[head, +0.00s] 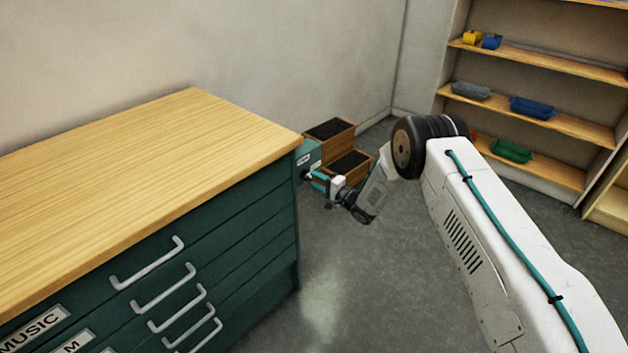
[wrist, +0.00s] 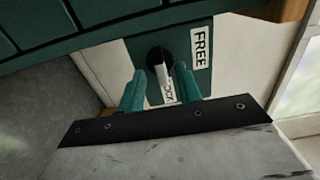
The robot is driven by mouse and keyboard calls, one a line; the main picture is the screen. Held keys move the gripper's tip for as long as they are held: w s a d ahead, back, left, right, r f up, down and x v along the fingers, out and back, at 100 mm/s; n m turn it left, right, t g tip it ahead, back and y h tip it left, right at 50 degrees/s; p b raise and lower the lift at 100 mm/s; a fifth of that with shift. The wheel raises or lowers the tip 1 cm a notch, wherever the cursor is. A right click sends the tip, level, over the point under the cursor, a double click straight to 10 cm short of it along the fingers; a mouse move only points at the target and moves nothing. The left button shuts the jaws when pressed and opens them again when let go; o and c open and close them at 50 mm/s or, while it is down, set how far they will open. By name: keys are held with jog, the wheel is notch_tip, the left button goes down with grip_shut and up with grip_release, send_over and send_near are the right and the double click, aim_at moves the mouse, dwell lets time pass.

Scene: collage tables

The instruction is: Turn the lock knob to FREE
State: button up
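The lock knob (wrist: 160,58) is a dark round knob with a pale lever, on a teal plate (wrist: 146,33) in the wrist view. The lever points down the picture, toward a white label (wrist: 169,92) that seems to read LOCK and is partly hidden. The FREE label (wrist: 201,47) is to the right of the knob. My gripper (wrist: 160,68) has its two teal fingers apart, one on each side of the lever, with gaps visible. In the head view, my gripper (head: 316,179) is at the teal plate (head: 308,155) by the cabinet's far end; the knob is too small to make out there.
A green drawer cabinet (head: 200,250) with a wooden top fills the left. Wooden boxes with dark tops (head: 347,163) stand just beyond my gripper. A shelf unit (head: 540,120) with coloured bins is at the right. The grey floor (head: 330,290) between is clear.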

jog(key=shift+x, duration=0.8)
grip_shut()
